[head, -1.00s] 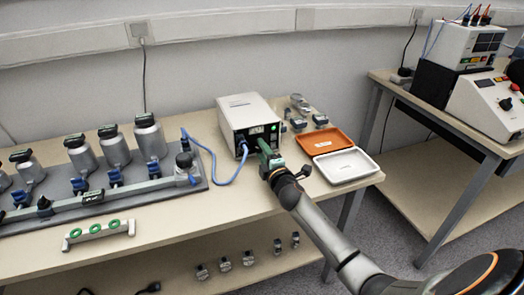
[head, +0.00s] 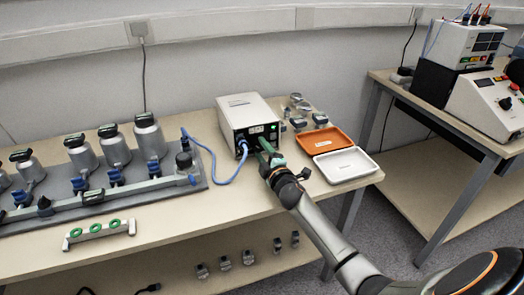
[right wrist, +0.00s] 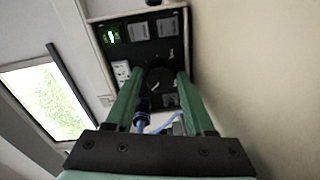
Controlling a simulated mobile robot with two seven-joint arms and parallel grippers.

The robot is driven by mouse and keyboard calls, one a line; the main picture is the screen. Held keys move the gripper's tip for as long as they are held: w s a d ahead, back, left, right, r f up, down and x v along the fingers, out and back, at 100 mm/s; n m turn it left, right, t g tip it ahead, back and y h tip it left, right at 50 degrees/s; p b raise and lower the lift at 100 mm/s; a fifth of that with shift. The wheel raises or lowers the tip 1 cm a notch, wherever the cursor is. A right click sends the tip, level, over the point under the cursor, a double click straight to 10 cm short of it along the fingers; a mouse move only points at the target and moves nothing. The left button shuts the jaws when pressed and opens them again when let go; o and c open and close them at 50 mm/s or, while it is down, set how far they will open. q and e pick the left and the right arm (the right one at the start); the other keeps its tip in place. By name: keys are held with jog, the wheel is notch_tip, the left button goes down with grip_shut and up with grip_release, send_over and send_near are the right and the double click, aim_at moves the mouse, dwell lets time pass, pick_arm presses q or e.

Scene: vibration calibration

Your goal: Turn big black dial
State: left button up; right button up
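The big black dial (right wrist: 158,80) is on the dark front panel of a white box-shaped instrument (head: 244,106). In the head view my right gripper hides it. My right gripper (head: 264,146) reaches up to the lower part of that panel from the front right. In the right wrist view its two green fingers (right wrist: 158,84) stand apart, one on each side of the dial. I cannot tell for sure whether they touch it. My left gripper is not in view.
A blue cable (head: 217,170) leaves the panel's left side. An orange tray (head: 325,137) and a white tray (head: 346,165) lie right of the instrument. Grey cylinders on a base plate (head: 120,205) fill the left of the table (head: 165,232). A second table stands at right.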

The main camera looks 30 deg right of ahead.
jog(key=shift+o, duration=1.4)
jog(key=shift+s, duration=0.15)
jog(key=p+v, duration=0.2)
jog(key=v, duration=1)
jog(key=shift+s, duration=0.1)
jog(key=shift+s, duration=0.1)
